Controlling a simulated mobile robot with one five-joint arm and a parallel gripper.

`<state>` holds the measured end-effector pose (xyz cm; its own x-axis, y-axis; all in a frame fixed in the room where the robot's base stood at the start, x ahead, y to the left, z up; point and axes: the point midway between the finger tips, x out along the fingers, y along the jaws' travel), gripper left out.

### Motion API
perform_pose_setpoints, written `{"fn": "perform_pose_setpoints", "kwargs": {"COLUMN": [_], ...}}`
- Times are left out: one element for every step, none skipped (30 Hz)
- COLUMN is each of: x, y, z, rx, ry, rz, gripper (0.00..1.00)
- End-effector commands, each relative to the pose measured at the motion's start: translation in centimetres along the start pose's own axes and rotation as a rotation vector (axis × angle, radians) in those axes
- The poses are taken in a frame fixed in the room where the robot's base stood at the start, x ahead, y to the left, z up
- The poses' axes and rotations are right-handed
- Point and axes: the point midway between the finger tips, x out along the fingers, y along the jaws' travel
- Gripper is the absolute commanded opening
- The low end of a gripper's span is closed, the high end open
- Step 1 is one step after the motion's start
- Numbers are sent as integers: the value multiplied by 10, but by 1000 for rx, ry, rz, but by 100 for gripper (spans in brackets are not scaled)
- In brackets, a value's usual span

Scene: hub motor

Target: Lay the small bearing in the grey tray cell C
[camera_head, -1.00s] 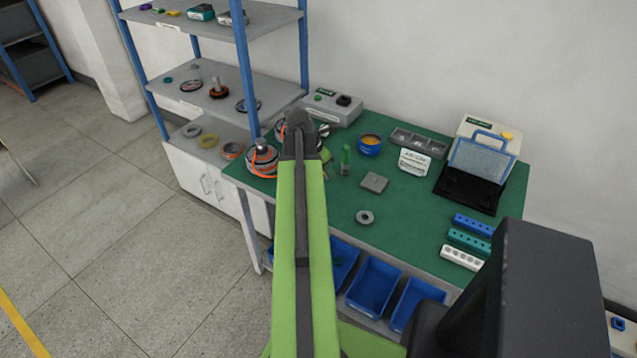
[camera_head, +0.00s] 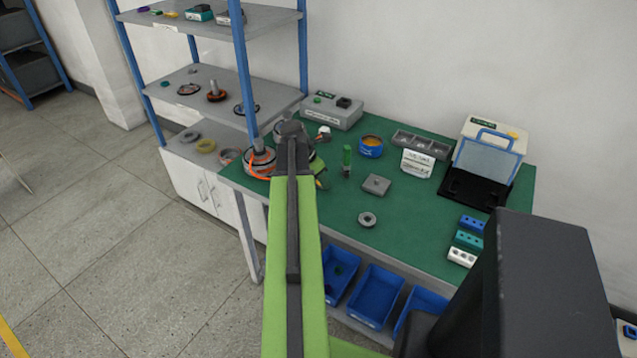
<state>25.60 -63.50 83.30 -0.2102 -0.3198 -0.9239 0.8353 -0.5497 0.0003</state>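A small grey ring with a dark hole, which looks like the small bearing (camera_head: 367,219), lies flat near the front edge of the green table top. The grey tray (camera_head: 420,145) stands at the back of the table near the wall, with a row of cells. Its cell letters are too small to read, so I cannot tell which is C. My green arm rises through the middle of the head view to a dark joint over the table's left end. My gripper's fingers do not show; the arm hides what lies behind it.
A grey block (camera_head: 376,185), a green cylinder (camera_head: 346,160), a blue tin (camera_head: 371,146) and a white sign (camera_head: 417,163) stand between bearing and tray. Motor parts (camera_head: 259,161) crowd the left end. Blue bins (camera_head: 376,296) sit below.

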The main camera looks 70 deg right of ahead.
Motion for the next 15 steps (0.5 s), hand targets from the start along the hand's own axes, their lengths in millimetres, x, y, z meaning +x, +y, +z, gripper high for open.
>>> {"fn": "perform_pose_setpoints", "kwargs": {"x": [0, 0, 0, 0, 0, 0, 0, 0, 0, 0, 0, -1, -1, -2, -5], "y": [0, 0, 0, 0, 0, 0, 0, 0, 0, 0, 0, 0, 0, 0, 0], "z": [0, 0, 1, 1, 1, 1, 1, 1, 1, 1, 1, 1, 1, 2, 3], "rx": [0, 0, 1, 1, 1, 1, 1, 1, 1, 1, 1, 1, 1, 1, 1], "ry": [0, 0, 0, 0, 0, 0, 0, 0, 0, 0, 0, 0, 0, 0, 0], "rz": [0, 0, 0, 0, 0, 0, 0, -1, -1, -1, -1, -1, -1, -1, -1], "gripper": [48, 52, 57, 58, 58, 58, 58, 58, 58, 58, 58, 58, 58, 58, 58]}}
